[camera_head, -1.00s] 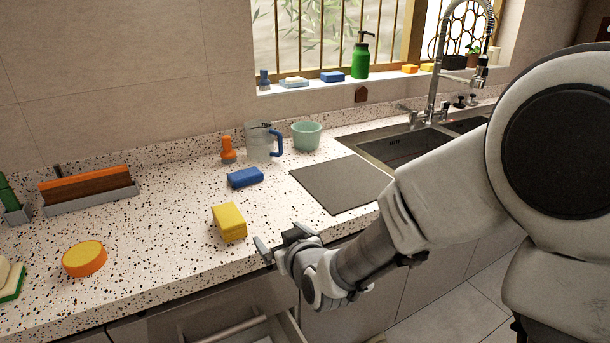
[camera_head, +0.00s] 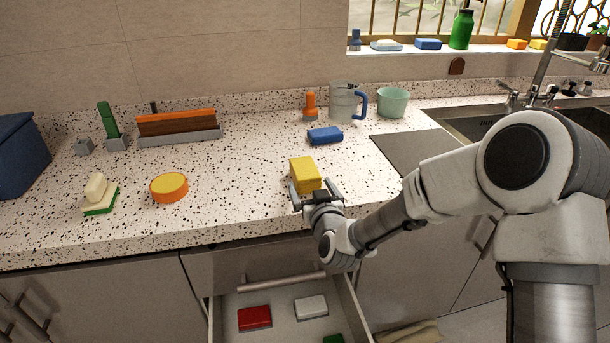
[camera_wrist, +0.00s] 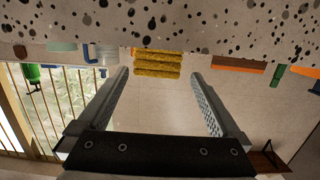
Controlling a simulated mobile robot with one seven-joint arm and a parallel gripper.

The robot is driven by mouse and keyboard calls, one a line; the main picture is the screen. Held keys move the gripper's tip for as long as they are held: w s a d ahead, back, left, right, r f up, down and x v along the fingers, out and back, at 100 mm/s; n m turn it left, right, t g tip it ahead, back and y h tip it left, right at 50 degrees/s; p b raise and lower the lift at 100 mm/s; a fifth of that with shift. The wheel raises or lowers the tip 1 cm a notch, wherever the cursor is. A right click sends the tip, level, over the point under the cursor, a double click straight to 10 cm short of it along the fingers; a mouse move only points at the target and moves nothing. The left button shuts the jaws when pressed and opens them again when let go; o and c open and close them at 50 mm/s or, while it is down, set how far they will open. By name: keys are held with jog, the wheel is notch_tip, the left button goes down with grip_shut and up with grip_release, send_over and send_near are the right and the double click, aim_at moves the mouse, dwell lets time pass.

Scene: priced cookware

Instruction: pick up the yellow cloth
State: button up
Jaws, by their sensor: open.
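The yellow cloth (camera_head: 305,173) is a folded, block-like bundle on the speckled counter, near its front edge. In the wrist view, which is upside down, the cloth (camera_wrist: 157,62) shows its stacked folds, centred between the finger ends and apparently beyond them. My gripper (camera_head: 312,187) is at the cloth's near side, with its fingers pointing toward it. In the wrist view my gripper (camera_wrist: 159,75) is open, with nothing held between its fingers. I cannot tell whether a fingertip touches the cloth.
A grey board (camera_head: 408,150) lies to the right. Below, an open drawer (camera_head: 225,312) holds red, white and green items.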

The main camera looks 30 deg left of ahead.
aim_at(305, 172)
jog(key=shift+x, duration=4.2)
jog(key=shift+d+f, duration=0.15)
jog(key=c, duration=1.1)
jog(key=shift+c, duration=0.7)
